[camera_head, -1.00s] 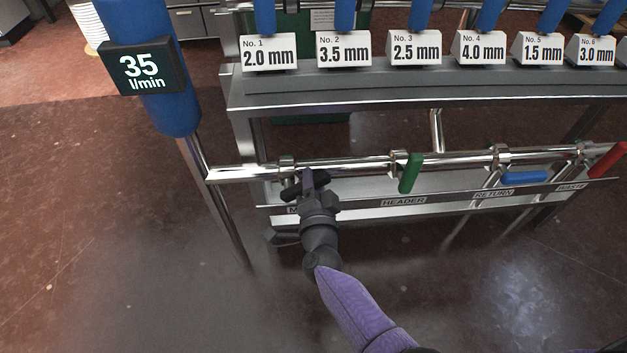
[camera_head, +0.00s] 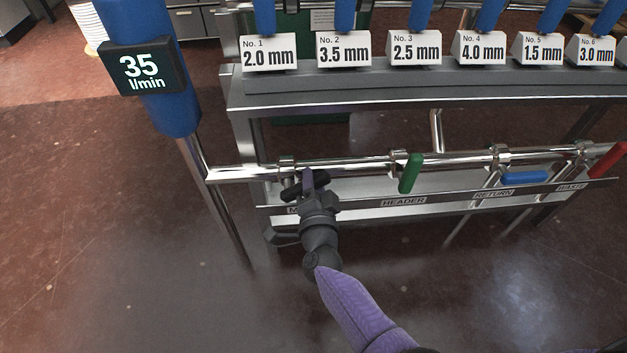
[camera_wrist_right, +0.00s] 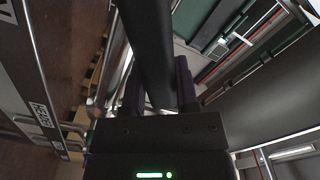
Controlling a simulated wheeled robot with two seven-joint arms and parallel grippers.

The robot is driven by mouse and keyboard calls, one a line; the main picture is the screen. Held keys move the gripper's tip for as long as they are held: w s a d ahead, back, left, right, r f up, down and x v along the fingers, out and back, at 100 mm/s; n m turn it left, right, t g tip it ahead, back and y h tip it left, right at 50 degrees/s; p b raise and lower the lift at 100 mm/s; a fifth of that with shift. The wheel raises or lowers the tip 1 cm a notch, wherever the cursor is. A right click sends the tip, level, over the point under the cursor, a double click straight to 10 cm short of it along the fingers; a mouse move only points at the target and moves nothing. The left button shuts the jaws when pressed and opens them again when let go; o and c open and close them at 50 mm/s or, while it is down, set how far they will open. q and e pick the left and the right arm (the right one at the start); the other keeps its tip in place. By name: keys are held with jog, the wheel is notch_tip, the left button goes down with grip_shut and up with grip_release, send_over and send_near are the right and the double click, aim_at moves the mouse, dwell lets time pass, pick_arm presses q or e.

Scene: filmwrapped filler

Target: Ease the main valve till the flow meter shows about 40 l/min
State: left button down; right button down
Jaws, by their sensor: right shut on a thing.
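The flow meter (camera_head: 140,70) is a dark display on a blue column at the left of the head view, and it reads 35 l/min. My right gripper (camera_head: 306,186) is at the left end of the steel pipe, by a label that starts with M and is mostly hidden. It is shut on a black valve handle (camera_head: 292,192). In the right wrist view the dark handle (camera_wrist_right: 150,45) runs between the two fingers. My left gripper is not in view.
Along the pipe to the right are a green lever (camera_head: 411,173) at HEADER, a blue lever (camera_head: 524,177) at RETURN and a red lever (camera_head: 607,160) at the far right. A steel shelf (camera_head: 420,97) with several numbered size labels stands above the pipe.

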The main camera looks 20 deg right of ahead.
dwell(0.3)
jog(key=shift+f, duration=0.2)
jog(key=shift+d+f+m, duration=0.1)
jog(key=shift+d+m, duration=0.05)
jog(key=shift+m, duration=0.35)
jog(key=shift+c, duration=1.8)
grip_release()
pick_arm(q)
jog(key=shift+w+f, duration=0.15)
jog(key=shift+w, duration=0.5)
